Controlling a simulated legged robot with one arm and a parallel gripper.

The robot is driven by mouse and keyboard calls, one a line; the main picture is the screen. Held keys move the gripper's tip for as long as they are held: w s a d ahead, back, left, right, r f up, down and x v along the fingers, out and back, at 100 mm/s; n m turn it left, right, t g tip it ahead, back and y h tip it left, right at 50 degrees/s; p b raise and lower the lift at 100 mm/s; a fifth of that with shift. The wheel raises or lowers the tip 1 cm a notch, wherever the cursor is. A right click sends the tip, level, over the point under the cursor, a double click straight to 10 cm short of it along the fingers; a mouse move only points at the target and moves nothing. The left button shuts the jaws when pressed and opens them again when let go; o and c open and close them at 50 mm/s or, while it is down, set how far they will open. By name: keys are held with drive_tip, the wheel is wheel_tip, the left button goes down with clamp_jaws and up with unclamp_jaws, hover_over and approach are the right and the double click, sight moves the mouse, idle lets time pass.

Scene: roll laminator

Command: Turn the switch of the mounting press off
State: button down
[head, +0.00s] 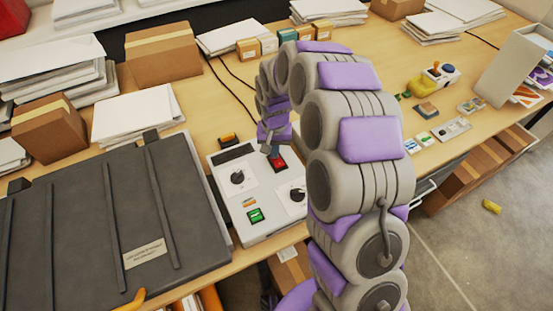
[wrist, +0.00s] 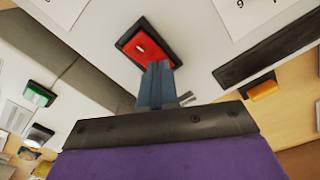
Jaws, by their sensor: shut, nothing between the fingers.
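The mounting press (head: 90,232) is a large dark flat slab at the left of the table, with a light grey control panel (head: 228,190) beside it. The panel bears a red switch (head: 280,163) near its upper right and a green switch (head: 255,215) lower down. My gripper (head: 273,152) is above the panel at the red switch. In the wrist view the red switch (wrist: 143,46) has a white line mark, and my shut, empty fingers (wrist: 155,72) are at its lower edge; I cannot tell whether they touch it. The green switch (wrist: 40,94) is at the left there.
Black dials (head: 238,177) sit on white scales on the panel. Cardboard boxes (head: 162,55) and paper stacks (head: 138,118) fill the back left. A yellow-orange button (head: 228,139) is behind the panel.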

drive_tip(key=shift+r+p, duration=1.25)
drive_tip(key=shift+r, duration=2.15)
drive_tip(key=s+d+r+n, duration=0.1)
drive_tip(key=s+d+r, duration=0.35)
drive_tip(key=s, duration=0.45)
drive_tip(key=s+d+r, duration=0.3)
drive_tip(key=s+r, duration=0.3)
drive_tip(key=s, duration=0.4)
drive_tip(key=s+d+g+b, duration=0.1)
drive_tip(key=s+d, duration=0.2)
drive_tip(key=s, duration=1.5)
drive_tip(key=shift+d+r+g, duration=0.2)
drive_tip(key=shift+r+g, duration=0.2)
